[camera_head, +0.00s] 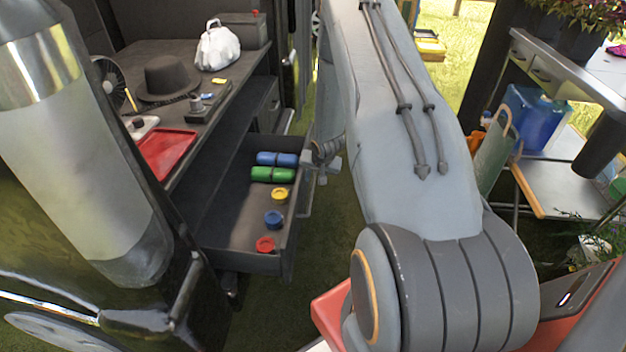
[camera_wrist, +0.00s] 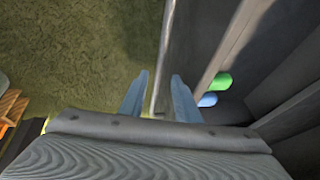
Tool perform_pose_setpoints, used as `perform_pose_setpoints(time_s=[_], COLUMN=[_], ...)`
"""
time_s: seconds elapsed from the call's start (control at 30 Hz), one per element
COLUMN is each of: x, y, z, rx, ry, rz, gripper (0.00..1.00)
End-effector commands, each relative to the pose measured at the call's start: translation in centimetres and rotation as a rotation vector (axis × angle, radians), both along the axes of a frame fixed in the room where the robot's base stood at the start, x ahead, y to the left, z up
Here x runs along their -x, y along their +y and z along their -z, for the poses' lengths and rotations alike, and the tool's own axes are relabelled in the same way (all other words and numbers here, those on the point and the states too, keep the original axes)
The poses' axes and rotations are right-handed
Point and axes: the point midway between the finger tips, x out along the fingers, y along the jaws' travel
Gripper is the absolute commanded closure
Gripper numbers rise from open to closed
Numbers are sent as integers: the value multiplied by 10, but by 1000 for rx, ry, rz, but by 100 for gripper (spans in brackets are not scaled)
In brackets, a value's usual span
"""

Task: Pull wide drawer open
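The wide drawer (camera_head: 281,255) is pulled out from under the dark counter on the left in the head view. Its inside is visible, with small coloured items in it. My gripper (camera_head: 312,160) is at the outer side of the drawer's front, toward its far end. In the wrist view my gripper (camera_wrist: 159,76) shows two blue fingers spread apart. A thin grey bar (camera_wrist: 166,40), the drawer's front edge or handle, runs down between them. I see gaps beside the bar, and I cannot tell whether either finger touches it.
Blue cylinders (camera_head: 277,158), green cylinders (camera_head: 271,174) and several round pieces lie in the drawer. The counter above holds a hat (camera_head: 171,80), a red tray (camera_head: 166,152) and a white bag (camera_head: 217,48). A table (camera_head: 560,178) stands at right. Grass lies between.

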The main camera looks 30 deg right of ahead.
Motion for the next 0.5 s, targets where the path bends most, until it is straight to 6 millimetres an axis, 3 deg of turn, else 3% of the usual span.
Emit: perform_pose_setpoints(time_s=[0.2,0.5], x=[14,22], y=[3,5], z=[-35,-53], rx=[1,1], ry=[-3,-3], rz=[0,1], gripper=[70,70])
